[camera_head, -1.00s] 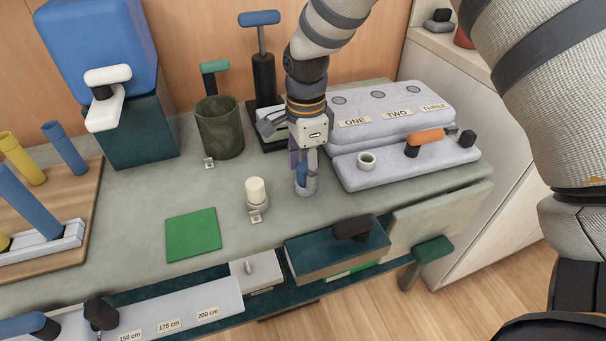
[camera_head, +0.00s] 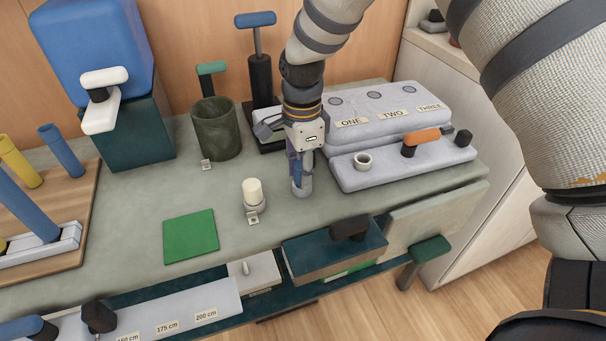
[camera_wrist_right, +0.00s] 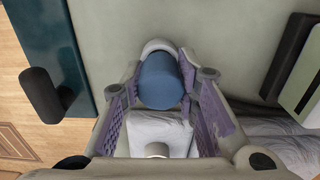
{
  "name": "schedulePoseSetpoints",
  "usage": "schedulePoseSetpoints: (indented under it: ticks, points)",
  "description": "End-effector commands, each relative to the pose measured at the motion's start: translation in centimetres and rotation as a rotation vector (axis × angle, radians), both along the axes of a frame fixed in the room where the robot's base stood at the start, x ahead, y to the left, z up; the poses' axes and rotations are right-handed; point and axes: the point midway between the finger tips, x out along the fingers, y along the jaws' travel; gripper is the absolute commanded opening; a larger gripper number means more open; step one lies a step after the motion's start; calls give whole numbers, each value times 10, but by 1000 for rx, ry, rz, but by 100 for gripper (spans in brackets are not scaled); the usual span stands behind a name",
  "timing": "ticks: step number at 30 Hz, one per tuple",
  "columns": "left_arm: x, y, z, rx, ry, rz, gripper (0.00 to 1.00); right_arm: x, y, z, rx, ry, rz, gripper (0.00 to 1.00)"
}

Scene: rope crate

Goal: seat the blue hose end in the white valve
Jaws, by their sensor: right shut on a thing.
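The blue hose end (camera_wrist_right: 160,80) is a short blue cylinder between the purple finger pads of my right gripper (camera_wrist_right: 162,100) in the right wrist view. In the head view my right gripper (camera_head: 301,180) points down over the bench, shut on the blue hose end (camera_head: 297,173). A pale rounded rim, seemingly the white valve (camera_wrist_right: 156,46), shows at the far end of the hose end. I cannot tell whether the hose end is inside it or only above it. The fingers partly hide this spot in the head view. My left gripper is not in view.
A cream cylinder in a grey holder (camera_head: 252,195) stands just left of my gripper. A grey block with a small white ring (camera_head: 363,161) and orange handle (camera_head: 422,136) is on the right. A dark green cup (camera_head: 217,130) is behind left. A green mat (camera_head: 190,236) lies front left.

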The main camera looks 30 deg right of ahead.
Motion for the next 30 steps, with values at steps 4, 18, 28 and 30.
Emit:
schedulePoseSetpoints:
  ticks: [4,18,28,30]
  points:
    - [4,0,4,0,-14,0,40,0,0,9,0,-4,0,0]
    - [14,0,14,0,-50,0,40,1,0,33,-1,-7,0,0]
    - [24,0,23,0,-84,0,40,1,0,58,0,-6,1,0]
    - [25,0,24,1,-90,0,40,1,0,63,-1,-7,1,0]
